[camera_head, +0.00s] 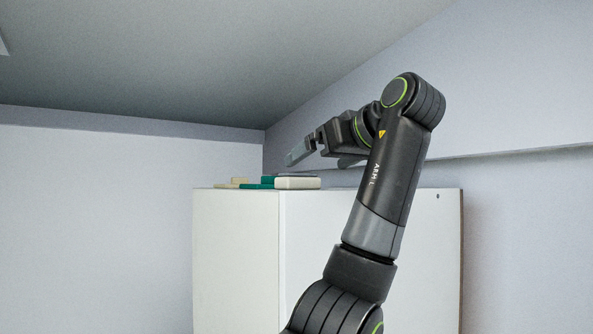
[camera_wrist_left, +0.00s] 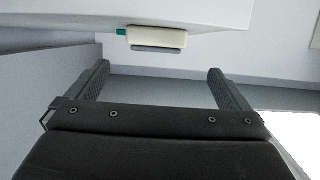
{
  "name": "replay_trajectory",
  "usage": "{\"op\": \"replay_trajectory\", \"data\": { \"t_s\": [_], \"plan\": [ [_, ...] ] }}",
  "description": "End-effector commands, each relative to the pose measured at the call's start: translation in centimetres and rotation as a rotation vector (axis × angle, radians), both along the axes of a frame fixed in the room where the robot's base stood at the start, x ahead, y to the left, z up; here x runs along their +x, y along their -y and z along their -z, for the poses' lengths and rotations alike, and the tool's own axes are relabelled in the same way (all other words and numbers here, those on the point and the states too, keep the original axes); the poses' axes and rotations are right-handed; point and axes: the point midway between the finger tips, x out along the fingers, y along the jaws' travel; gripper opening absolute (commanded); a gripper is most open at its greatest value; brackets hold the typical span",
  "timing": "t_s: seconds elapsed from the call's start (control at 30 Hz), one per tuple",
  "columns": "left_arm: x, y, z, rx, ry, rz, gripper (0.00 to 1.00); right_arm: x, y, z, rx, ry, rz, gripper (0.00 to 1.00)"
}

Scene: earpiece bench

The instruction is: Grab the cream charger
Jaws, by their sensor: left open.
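A cream block (camera_head: 298,183) lies on top of a white cabinet, at its front edge near the corner. It also shows in the left wrist view (camera_wrist_left: 157,37), at the upper middle. A smaller cream piece (camera_head: 238,182) lies further left on the cabinet. I cannot tell for sure which is the cream charger. My left gripper (camera_head: 318,161) is above the cabinet top, a little above the cream block and apart from it. Its fingers (camera_wrist_left: 159,70) are spread, with nothing between them. My right gripper is out of view.
Teal pieces (camera_head: 258,186) lie beside the cream block, and a grey piece (camera_wrist_left: 158,48) shows against it. The white cabinet (camera_head: 235,240) stands near a wall ledge (camera_head: 520,151) on the right. The air left of the cabinet is clear.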

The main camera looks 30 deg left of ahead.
Motion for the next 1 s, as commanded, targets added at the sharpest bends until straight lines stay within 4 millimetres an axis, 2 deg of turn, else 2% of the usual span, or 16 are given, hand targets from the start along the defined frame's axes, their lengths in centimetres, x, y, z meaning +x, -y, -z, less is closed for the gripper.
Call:
{"op": "replay_trajectory", "data": {
  "t_s": [0.03, 0.2, 0.3, 0.53, 0.77, 1.0],
  "plan": [
    [0.2, -0.3, -0.4, -0.001, -0.001, 0.000, 1.00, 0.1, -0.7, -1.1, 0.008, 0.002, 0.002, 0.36],
    [0.6, -1.3, -0.1, 0.000, -0.001, 0.000, 1.00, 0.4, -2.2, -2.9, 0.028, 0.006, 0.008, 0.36],
    [0.7, -1.8, 0.1, 0.000, -0.001, 0.000, 1.00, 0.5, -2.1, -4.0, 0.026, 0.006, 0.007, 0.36],
    [2.1, -5.2, 1.4, 0.001, -0.001, -0.002, 1.00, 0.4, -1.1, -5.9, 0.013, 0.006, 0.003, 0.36],
    [2.6, -6.2, 2.0, 0.001, 0.000, 0.001, 1.00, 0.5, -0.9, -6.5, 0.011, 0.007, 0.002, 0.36],
    [3.8, -8.0, 2.5, 0.001, -0.002, -0.001, 1.00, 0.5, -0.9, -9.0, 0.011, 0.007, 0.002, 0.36]
  ]
}}
